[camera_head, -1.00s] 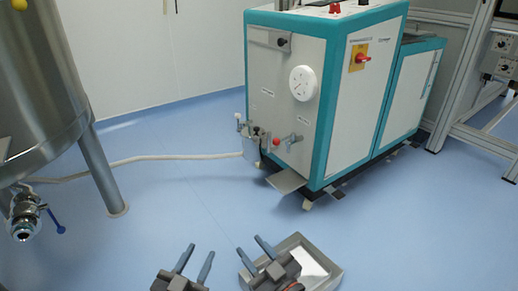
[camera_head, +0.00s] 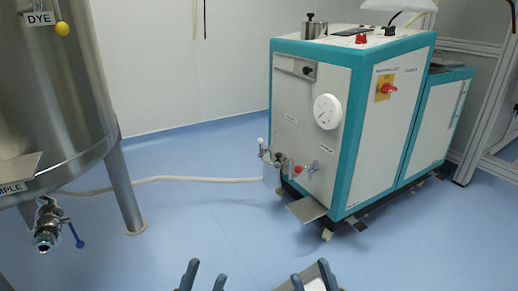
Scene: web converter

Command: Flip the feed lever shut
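The teal and white machine (camera_head: 307,154) stands right of centre. At its lower left corner is a small metal fitting with a white-knobbed lever (camera_head: 261,142), where the hose meets the machine. My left gripper (camera_head: 203,277) and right gripper (camera_head: 311,277) are at the bottom edge. Both have fingers apart, hold nothing visible, and are well short of the machine.
A steel tank (camera_head: 55,90) on legs stands at left, with a yellow ball (camera_head: 62,29) by a DYE label and a blue-handled valve (camera_head: 75,235). A pale hose (camera_head: 165,179) crosses the floor.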

